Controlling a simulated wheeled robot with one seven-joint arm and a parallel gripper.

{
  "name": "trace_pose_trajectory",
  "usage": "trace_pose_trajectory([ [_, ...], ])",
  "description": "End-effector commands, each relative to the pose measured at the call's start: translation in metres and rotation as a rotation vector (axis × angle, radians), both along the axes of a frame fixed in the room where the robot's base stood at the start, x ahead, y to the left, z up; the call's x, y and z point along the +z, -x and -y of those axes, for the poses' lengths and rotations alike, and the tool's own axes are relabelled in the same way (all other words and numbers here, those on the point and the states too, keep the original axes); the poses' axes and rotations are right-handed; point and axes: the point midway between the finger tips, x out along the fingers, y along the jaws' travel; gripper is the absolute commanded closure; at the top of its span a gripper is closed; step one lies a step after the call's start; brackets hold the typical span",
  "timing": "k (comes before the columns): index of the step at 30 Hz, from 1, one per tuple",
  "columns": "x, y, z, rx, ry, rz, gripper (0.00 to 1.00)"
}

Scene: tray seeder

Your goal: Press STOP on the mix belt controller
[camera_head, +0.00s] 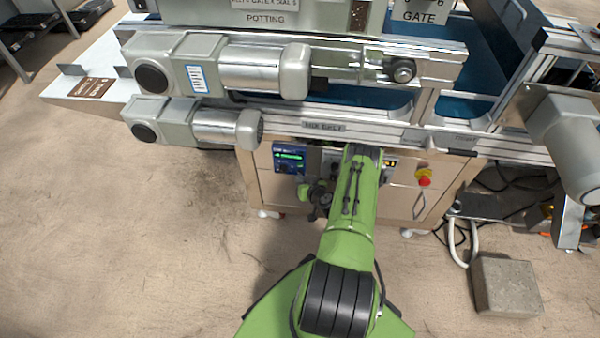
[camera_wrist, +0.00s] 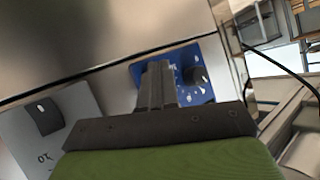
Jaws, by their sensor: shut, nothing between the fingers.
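In the wrist view my gripper (camera_wrist: 158,70) has its dark fingers together and empty. The fingertips overlap a blue panel (camera_wrist: 205,90) with a black knob and white markings; I cannot tell whether they touch it. The fingers hide the panel's left part, and no STOP button can be made out. In the head view a blue controller (camera_head: 289,157) with a lit green display is on the cabinet front, below the belt label (camera_head: 323,126). I cannot tell whether it is the same panel.
A grey plate with a black knob (camera_wrist: 45,115) is at the left of the wrist view. Metal motors (camera_head: 220,65) overhang the cabinet's upper left. A concrete block (camera_head: 505,286) and cables lie on the floor at right.

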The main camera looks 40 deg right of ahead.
Motion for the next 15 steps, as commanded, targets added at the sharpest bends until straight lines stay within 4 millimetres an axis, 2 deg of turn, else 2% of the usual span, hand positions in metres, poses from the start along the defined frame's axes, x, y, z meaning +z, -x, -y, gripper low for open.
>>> trace_pose_trajectory([
  [15,0.0019,0.0103,-0.0128,0.001,-0.003,-0.003,1.0],
])
